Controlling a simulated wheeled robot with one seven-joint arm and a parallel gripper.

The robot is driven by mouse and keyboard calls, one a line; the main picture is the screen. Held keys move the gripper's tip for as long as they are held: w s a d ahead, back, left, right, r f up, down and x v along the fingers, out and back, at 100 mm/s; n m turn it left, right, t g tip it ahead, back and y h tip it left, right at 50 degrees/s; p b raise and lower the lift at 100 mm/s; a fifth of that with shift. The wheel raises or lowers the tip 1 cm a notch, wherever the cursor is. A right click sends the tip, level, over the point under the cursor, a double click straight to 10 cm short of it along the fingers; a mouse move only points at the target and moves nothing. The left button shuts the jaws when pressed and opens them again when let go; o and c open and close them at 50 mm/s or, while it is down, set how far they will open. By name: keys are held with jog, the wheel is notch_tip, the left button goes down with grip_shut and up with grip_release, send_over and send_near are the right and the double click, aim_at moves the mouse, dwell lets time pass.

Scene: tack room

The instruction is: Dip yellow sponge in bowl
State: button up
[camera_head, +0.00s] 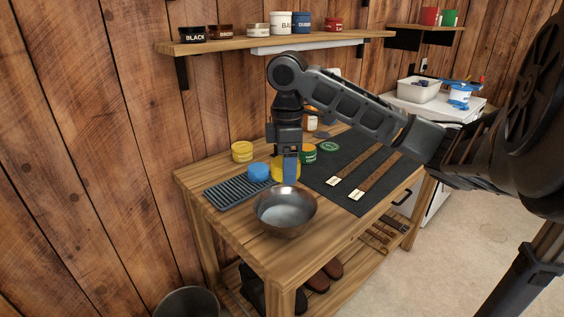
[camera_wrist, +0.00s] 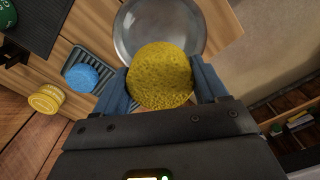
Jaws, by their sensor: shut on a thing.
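My gripper (camera_wrist: 160,88) is shut on the round yellow sponge (camera_wrist: 160,75), with one blue finger on each side of it. In the head view the sponge (camera_head: 278,169) is partly hidden behind a blue finger of my gripper (camera_head: 289,172). The metal bowl (camera_head: 285,222) stands upright on the wooden bench near its front left. In the wrist view the sponge overlaps the lower part of the bowl (camera_wrist: 157,22). In the head view the sponge is behind the bowl and above the bench. The bowl's visible inside looks empty.
A blue sponge (camera_head: 258,172) lies on a dark ribbed tray (camera_head: 232,191) left of the bowl. A yellow tin (camera_head: 242,151) stands behind it. A dark mat (camera_head: 352,165) with leather straps lies to the right. A shelf (camera_head: 262,42) with jars is above.

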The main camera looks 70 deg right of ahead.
jog(key=shift+f+b, duration=4.7)
jog(key=shift+f, duration=1.6)
jog(key=shift+r, duration=0.1)
notch_tip(320, 180, up, 13)
jog(key=p, duration=1.1)
jog(key=shift+p, duration=0.3)
jog(key=shift+w, duration=0.1)
